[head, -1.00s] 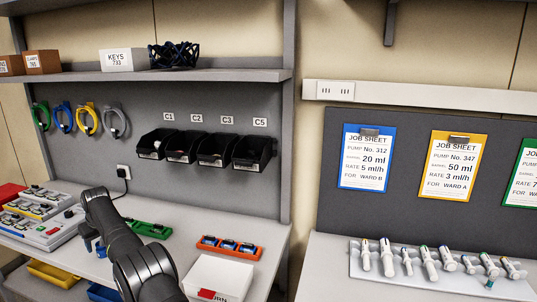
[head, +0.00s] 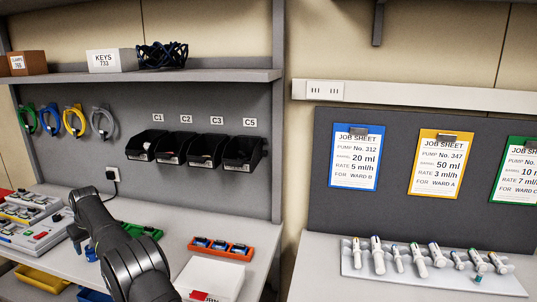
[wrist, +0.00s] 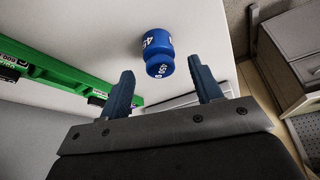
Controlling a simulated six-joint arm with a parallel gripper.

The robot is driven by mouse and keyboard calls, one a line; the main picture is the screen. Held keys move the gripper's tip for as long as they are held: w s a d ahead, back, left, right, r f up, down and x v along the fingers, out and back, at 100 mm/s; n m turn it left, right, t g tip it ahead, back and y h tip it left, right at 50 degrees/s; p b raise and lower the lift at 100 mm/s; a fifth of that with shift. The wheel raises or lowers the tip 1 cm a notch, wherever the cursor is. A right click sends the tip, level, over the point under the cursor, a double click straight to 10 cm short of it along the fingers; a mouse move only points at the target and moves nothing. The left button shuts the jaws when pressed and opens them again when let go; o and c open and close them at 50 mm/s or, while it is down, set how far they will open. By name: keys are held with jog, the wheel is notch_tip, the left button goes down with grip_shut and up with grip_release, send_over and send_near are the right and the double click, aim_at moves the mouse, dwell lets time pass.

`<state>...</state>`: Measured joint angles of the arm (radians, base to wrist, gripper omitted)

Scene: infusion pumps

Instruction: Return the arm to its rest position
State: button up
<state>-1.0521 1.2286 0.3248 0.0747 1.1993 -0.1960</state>
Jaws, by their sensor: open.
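My gripper (wrist: 162,78) is open and empty in the wrist view, its two dark blue fingers spread apart. A blue weight (wrist: 157,50) with white markings stands on the pale bench top just beyond the fingertips, in line with the gap and not gripped. In the head view my dark arm rises from the bottom edge and bends over the bench (head: 165,212); it hides most of the gripper at the left.
A green rack (wrist: 60,76) lies beside the gripper. An orange tray (head: 222,249) and white box (head: 222,277) sit right of my arm. Grey equipment (head: 35,230) is at the left. Black bins (head: 205,150) hang behind. A syringe tray (head: 430,280) is on the right bench.

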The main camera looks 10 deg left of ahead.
aim_at(91, 249)
jog(key=v, duration=0.9)
jog(key=x, duration=1.2)
jog(key=shift+f, duration=0.25)
jog(key=r, duration=0.4)
jog(key=shift+w+d+r, duration=0.15)
jog(key=shift+d+r, duration=0.15)
jog(key=shift+r, duration=0.1)
jog(key=w+d+r+m, duration=0.1)
jog(key=w+d+r, duration=0.35)
jog(key=d, duration=0.45)
jog(key=w+d+r+m+t, duration=0.1)
jog(key=w+d+r+m, duration=0.1)
jog(key=w+d+r, duration=0.35)
jog(key=w+d+r+m, duration=0.1)
jog(key=w+d+r, duration=0.3)
jog(key=d, duration=0.7)
jog(key=w+d+r+m+h, duration=0.1)
jog(key=w+d+r+m, duration=0.1)
jog(key=d, duration=0.7)
jog(key=w+d+r+m+t+h, duration=0.1)
jog(key=d+r+m, duration=0.1)
jog(key=d, duration=0.8)
jog(key=w+d+r+m+t+h, duration=0.1)
jog(key=w+d+r+m, duration=0.1)
jog(key=d, duration=0.8)
jog(key=shift+w+d+r+m, duration=0.15)
jog(key=shift+w+r+m, duration=0.15)
jog(key=shift+r+m, duration=0.5)
jog(key=shift+o, duration=0.4)
jog(key=shift+r, duration=0.15)
